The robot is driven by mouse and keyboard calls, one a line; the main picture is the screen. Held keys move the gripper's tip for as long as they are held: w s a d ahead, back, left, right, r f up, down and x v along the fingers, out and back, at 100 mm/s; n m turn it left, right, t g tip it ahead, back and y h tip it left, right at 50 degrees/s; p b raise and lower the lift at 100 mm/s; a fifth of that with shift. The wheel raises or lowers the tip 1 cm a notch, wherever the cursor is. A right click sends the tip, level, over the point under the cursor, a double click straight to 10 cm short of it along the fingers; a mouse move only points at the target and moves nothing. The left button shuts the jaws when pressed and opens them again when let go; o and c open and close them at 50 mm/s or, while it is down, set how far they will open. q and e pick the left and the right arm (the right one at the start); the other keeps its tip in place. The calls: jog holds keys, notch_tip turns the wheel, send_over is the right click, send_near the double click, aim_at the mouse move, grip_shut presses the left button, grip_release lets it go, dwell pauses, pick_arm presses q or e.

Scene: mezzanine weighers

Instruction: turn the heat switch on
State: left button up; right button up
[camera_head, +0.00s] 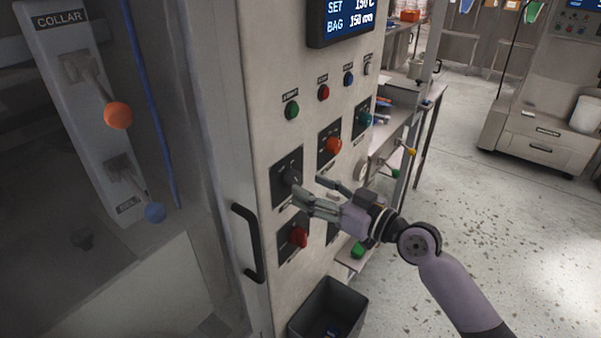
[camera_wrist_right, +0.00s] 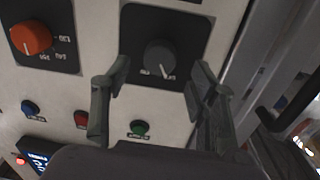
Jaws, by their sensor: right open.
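A black rotary knob (camera_head: 291,176) on a dark square plate sits at the left of the cabinet front. It also shows in the right wrist view (camera_wrist_right: 160,57), with a pale pointer line near its lower edge. Its label is too small to read, so I cannot confirm it is the heat switch. My right gripper (camera_head: 309,189) is open in front of this knob. In the wrist view its two fingers (camera_wrist_right: 162,82) stand either side of the knob, apart from it and empty. My left gripper does not show.
An orange dial (camera_head: 333,145), green knob (camera_head: 362,117) and red knob (camera_head: 298,237) share the panel, below several round indicators. A black door handle (camera_head: 247,243) projects at the left. A dark bin (camera_head: 328,310) stands below. Open floor lies right.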

aim_at(297, 182)
jog(key=shift+p+x, duration=0.45)
jog(key=shift+x, duration=1.5)
jog(key=shift+c, duration=0.4)
jog(key=c, duration=1.1)
